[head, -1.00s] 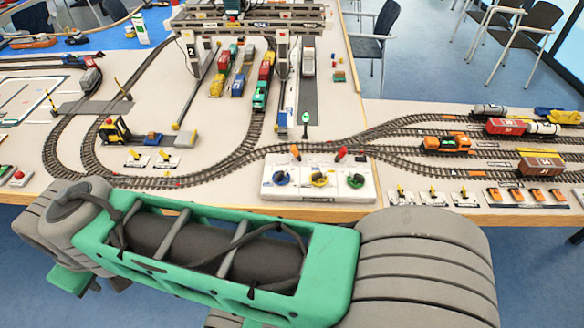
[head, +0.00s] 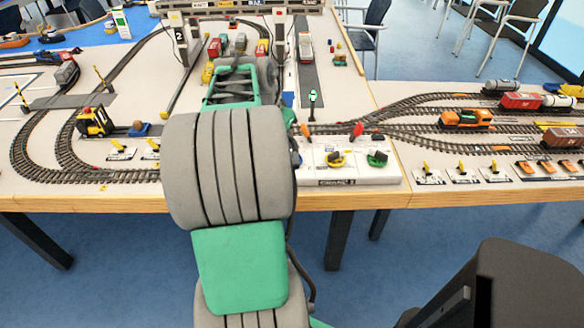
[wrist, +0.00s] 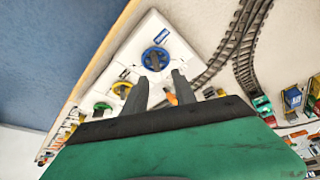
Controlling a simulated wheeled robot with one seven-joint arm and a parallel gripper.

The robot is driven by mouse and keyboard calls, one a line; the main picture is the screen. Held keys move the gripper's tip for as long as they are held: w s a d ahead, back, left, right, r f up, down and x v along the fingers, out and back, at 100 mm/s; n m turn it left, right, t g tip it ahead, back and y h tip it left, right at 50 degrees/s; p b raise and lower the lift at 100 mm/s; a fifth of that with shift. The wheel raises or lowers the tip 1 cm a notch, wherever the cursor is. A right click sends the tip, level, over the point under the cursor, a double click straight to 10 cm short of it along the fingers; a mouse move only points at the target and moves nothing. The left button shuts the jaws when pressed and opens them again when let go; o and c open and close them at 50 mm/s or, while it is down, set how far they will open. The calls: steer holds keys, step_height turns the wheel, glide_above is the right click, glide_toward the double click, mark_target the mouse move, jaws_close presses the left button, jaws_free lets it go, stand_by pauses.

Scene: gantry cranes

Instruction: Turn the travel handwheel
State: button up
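A white control box (head: 345,178) sits at the table's front edge and carries small handwheels. The yellow handwheel (head: 336,160) and the green handwheel (head: 377,158) show in the head view; my arm hides the blue one there. In the wrist view the blue handwheel (wrist: 155,59) is just beyond my gripper (wrist: 159,78), roughly in line with the gap between the fingers. Contact cannot be told. I cannot read which handwheel is marked travel.
An orange lever (head: 305,130) and a red lever (head: 357,130) stand behind the handwheels. A green signal post (head: 313,100) is nearby. Rail tracks (head: 425,105) with model wagons lie to the right. Gantry cranes stand at the back.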

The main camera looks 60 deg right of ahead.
mark_target(293, 153)
steer(key=x, duration=0.5)
steer(key=s+x, duration=0.1)
steer(key=x, duration=0.2)
steer(key=shift+d, duration=0.35)
steer(key=shift+c, duration=0.4)
jaws_close()
